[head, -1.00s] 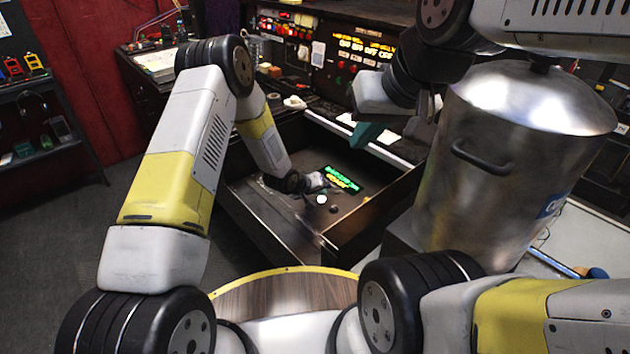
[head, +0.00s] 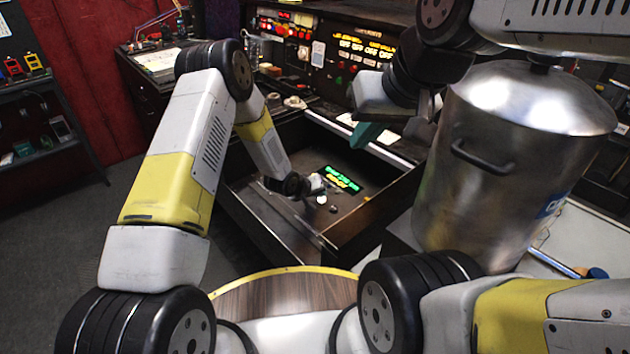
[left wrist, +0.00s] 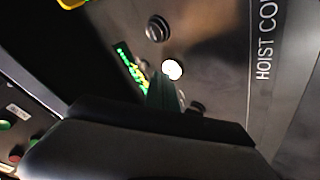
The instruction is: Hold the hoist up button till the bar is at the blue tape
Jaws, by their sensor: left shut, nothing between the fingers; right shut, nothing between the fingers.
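The hoist panel lies inside an open dark box in the head view. It has a lit green display (head: 342,179), a white round button (head: 321,199) and a dark round knob (head: 333,208). In the left wrist view the panel (left wrist: 215,35) is lettered "HOIST CO", with the white button (left wrist: 172,69) and a black knob (left wrist: 157,28). My left gripper (head: 318,187) is shut and empty at the panel; its teal fingers (left wrist: 161,92) are close beside the white button. Contact cannot be told. My right gripper (head: 368,134) is shut above the box's far edge. I see no bar or blue tape.
The dark box walls (head: 375,215) surround the panel. A large steel pot (head: 500,160) stands close on the right. A control console (head: 350,60) with lit labels is behind. A blue-handled tool (head: 590,272) lies on the right-hand table.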

